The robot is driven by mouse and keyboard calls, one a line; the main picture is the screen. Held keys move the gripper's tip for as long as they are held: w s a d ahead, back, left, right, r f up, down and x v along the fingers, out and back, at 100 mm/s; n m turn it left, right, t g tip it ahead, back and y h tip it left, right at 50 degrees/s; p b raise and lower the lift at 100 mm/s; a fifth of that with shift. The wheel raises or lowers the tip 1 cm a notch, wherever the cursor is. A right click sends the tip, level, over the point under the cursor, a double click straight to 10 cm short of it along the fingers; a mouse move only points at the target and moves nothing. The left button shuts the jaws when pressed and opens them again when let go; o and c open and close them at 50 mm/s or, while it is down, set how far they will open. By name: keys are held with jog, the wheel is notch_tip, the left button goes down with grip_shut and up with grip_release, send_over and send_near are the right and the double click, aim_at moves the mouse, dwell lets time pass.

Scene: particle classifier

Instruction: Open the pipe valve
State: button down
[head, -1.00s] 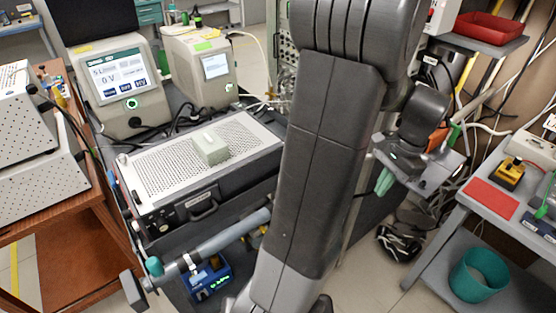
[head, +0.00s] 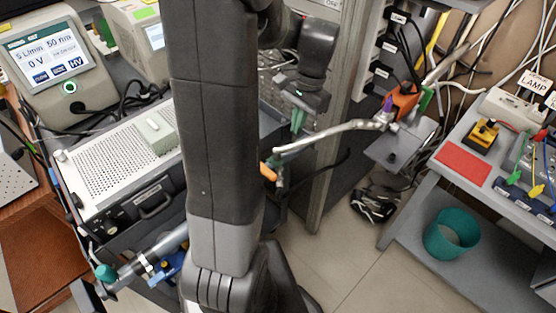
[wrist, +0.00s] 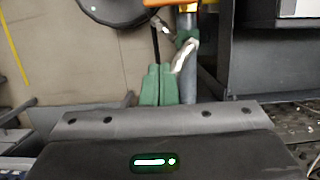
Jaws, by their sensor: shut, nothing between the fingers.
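A small valve with an orange handle (head: 268,171) and teal body sits at the lower end of a pale curved hose (head: 335,132) in the head view, just right of my upper arm. In the wrist view an orange part (wrist: 165,3) shows at the top edge, above a grey upright pipe (wrist: 188,85) with a green fitting; I cannot tell if it is the same valve. My gripper (head: 297,122), with green fingers, points down above and right of the orange handle, apart from it. In the wrist view the gripper (wrist: 158,85) is shut and empty, left of the pipe.
A grey pipe with a teal knob (head: 106,273) lies at lower left, beside a perforated case (head: 100,185). A rack post (head: 335,150) stands right of my gripper. A grey side table (head: 470,185) and teal bin (head: 452,233) are at right.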

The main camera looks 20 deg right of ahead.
jog(key=a+f, duration=0.1)
jog(key=f, duration=0.2)
jog(key=s+a+f, duration=0.1)
jog(key=a+f, duration=0.1)
jog(key=f, duration=0.1)
jog(key=s+a+f+p, duration=0.1)
jog(key=a+f, duration=0.1)
jog(key=f, duration=0.1)
jog(key=shift+f, duration=0.2)
jog(key=shift+s+a, duration=0.2)
jog(key=shift+a, duration=0.25)
